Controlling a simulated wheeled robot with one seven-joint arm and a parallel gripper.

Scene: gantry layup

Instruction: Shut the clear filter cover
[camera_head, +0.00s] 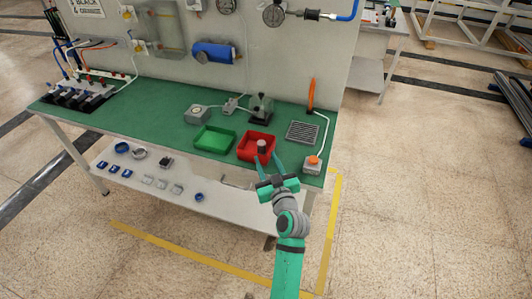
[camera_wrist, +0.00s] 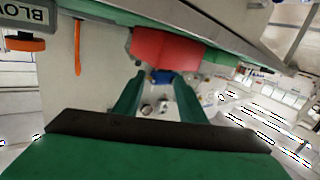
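A clear, see-through panel (camera_head: 158,27) is on the upright back wall at upper left; I cannot tell for sure that it is the filter cover, or how far open it stands. A small dark fitting with a clear-looking top (camera_head: 261,106) stands on the green bench behind the red tray. My gripper (camera_head: 267,160) is at the bench's front edge, by the red tray, well away from both. Its two green fingers are apart with nothing held between them; they also show in the wrist view (camera_wrist: 158,88).
The red tray (camera_head: 248,154) holds a brownish round piece (camera_head: 262,146) and shows near my fingers in the wrist view (camera_wrist: 165,48). A green tray (camera_head: 214,139), a grey grille (camera_head: 302,132) and an orange-button box (camera_head: 313,165) are on the bench. A blue cylinder (camera_head: 214,52) hangs on the wall.

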